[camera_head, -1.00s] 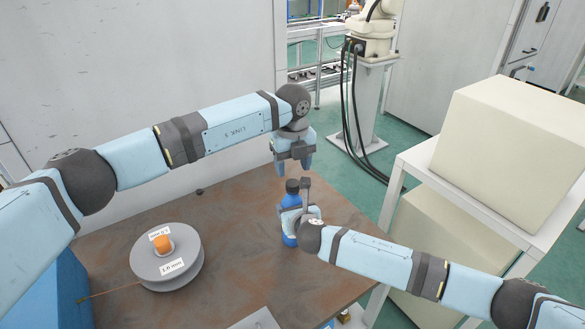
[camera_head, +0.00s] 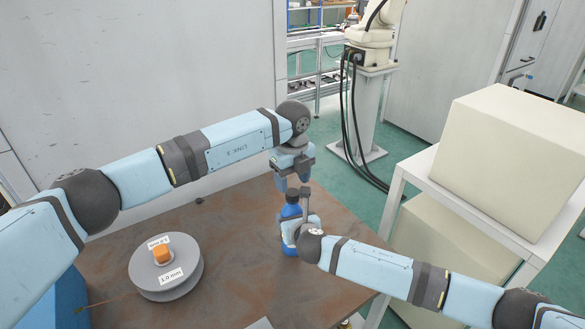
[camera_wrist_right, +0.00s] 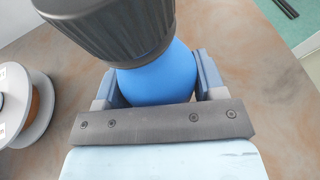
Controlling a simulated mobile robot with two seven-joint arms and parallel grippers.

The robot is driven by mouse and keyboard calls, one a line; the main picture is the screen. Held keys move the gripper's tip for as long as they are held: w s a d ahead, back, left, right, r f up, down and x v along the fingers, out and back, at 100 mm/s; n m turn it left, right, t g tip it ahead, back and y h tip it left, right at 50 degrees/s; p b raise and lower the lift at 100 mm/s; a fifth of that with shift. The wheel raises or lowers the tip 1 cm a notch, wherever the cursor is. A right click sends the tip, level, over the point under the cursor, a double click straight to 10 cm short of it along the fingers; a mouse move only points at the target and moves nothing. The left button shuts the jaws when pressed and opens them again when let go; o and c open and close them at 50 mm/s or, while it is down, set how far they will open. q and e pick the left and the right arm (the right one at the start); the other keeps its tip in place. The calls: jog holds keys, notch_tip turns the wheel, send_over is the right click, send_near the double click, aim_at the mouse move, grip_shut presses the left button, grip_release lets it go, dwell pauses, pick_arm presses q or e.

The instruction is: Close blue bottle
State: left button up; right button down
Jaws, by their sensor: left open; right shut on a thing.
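The blue bottle (camera_head: 291,212) stands upright on the brown table with a dark cap (camera_wrist_right: 110,28) on its top. In the right wrist view the blue body (camera_wrist_right: 158,80) sits between the two finger pads. My right gripper (camera_head: 290,232) is shut on the bottle's body from the right side. My left gripper (camera_head: 293,183) points down just above the cap, open, with its fingertips close to the cap's top. I cannot tell from here whether the fingers touch the cap or how tightly the cap sits.
A grey wire spool (camera_head: 190,272) with an orange centre lies on the table (camera_head: 235,215) at the left. A blue box (camera_head: 50,292) is at the lower left. A white shelf (camera_head: 425,185) with cream boxes (camera_head: 515,160) stands right of the table.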

aim_at(293, 192)
pick_arm(q)
jog(key=shift+f, duration=1.95)
jog(key=shift+c, duration=0.5)
jog(key=c, duration=0.8)
jog(key=m, duration=0.3)
jog(key=o, duration=1)
